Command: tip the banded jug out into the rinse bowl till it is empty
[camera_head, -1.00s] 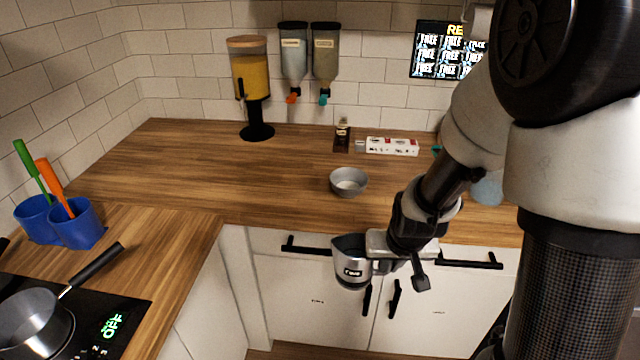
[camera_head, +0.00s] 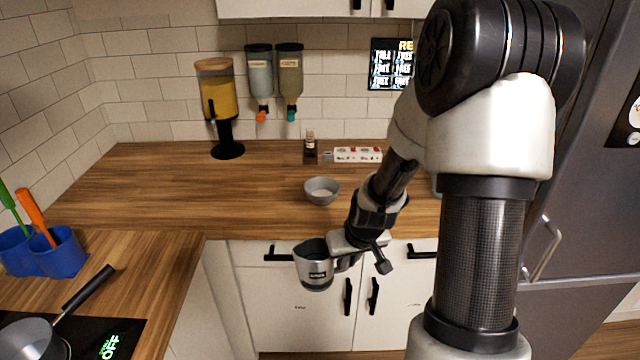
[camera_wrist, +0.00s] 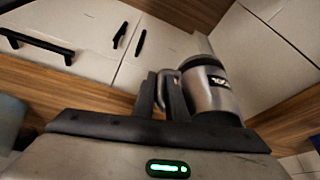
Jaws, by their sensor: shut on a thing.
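The banded jug (camera_head: 314,268) is a metal jug with a dark band and a small label. My gripper (camera_head: 345,258) is shut on its handle and holds it upright, or nearly so, in front of the cabinet doors, below the counter top. In the wrist view the jug (camera_wrist: 212,90) shows at the right, its handle between the fingers of my gripper (camera_wrist: 168,95). The rinse bowl (camera_head: 322,194), small and grey, stands on the wooden counter behind and above the jug in the picture. The jug's contents cannot be made out.
The wooden counter (camera_head: 200,190) is mostly clear around the bowl. Blue utensil cups (camera_head: 56,252) and a pan (camera_head: 30,340) are at the left. A fridge is at the right.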

